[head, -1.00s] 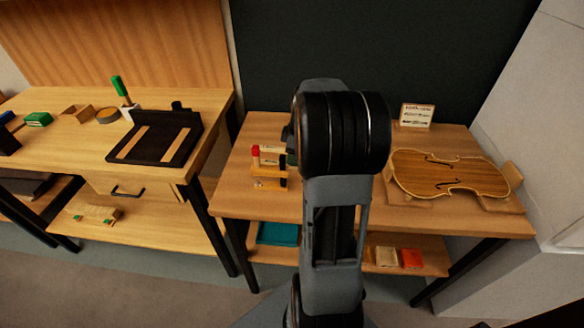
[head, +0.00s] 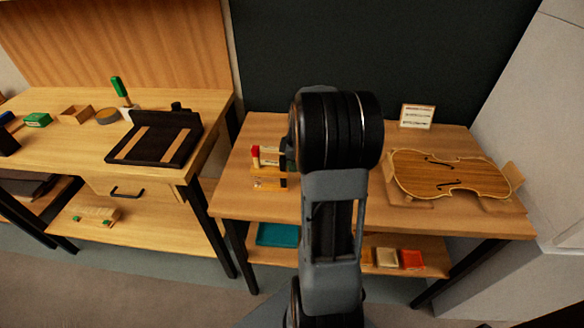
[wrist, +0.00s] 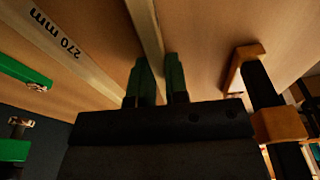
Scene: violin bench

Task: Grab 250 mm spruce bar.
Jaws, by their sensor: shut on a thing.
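My gripper (wrist: 161,82) has dark green fingers. In the wrist view it is shut on a narrow pale wooden bar (wrist: 149,35) that runs away between the fingertips. No length mark can be read on this bar. A second pale bar (wrist: 75,52), marked "270 mm", lies to its left, apart from the fingers. In the head view my arm hides most of the gripper, beside the small wooden rack (head: 268,171) on the right-hand table. The held bar cannot be made out there.
An orange-brown wooden bracket (wrist: 278,124) stands close to the right of my gripper. Green parts (wrist: 22,72) are at the left. On the right-hand table (head: 330,210), a violin body (head: 450,176) lies right of my arm and a small sign (head: 416,116) stands behind.

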